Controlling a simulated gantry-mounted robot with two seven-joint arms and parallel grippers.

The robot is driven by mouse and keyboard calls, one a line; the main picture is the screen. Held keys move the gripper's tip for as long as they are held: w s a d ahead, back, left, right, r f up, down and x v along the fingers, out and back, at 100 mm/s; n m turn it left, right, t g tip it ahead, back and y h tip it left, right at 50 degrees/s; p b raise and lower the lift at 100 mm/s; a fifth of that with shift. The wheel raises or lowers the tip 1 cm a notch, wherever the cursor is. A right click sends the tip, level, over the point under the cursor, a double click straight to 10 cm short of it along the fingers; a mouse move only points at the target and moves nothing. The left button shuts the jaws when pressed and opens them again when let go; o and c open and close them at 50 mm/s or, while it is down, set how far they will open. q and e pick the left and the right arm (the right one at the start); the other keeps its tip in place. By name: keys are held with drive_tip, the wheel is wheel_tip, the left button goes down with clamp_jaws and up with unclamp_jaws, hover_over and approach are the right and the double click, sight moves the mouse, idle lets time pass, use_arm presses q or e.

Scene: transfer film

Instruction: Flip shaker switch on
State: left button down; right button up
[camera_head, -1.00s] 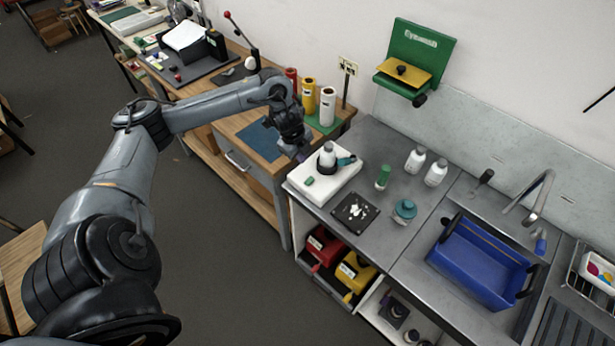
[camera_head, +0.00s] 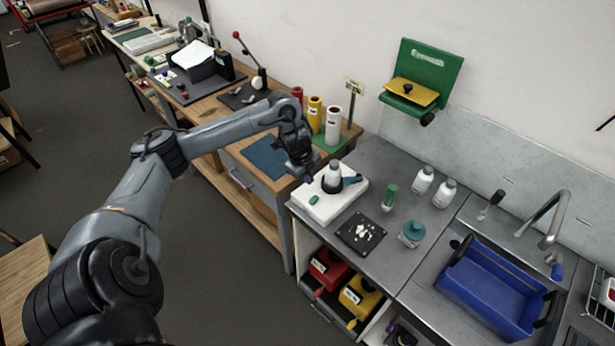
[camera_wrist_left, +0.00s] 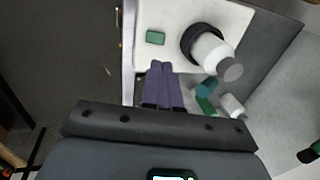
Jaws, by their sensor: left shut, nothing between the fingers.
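The shaker is a white box (camera_head: 322,213) on the left end of the grey counter. A green switch (camera_head: 314,199) sits on its top near the left front edge, and whether it is on cannot be told. A black ring on the shaker holds a white bottle (camera_head: 334,172) with a grey cap. In the left wrist view the green switch (camera_wrist_left: 155,37) lies just beyond the purple fingertips. My left gripper (camera_head: 307,179) is shut and empty, above the shaker's left edge and apart from the switch. My right gripper is not in view.
A black plate with white pieces (camera_head: 361,232), a green-capped tube (camera_head: 390,197), white bottles (camera_head: 422,181) and a teal-lidded jar (camera_head: 412,234) stand on the counter. A blue bin (camera_head: 488,287) is at the sink. Rolls (camera_head: 333,126) stand on the wooden bench behind.

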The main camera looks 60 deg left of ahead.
sight(314, 197)
use_arm(q)
drive_tip(key=x, duration=1)
drive_tip(key=shift+w+f+b, duration=0.1)
drive_tip(key=shift+f+b, duration=0.25)
drive_tip(key=shift+f, duration=0.05)
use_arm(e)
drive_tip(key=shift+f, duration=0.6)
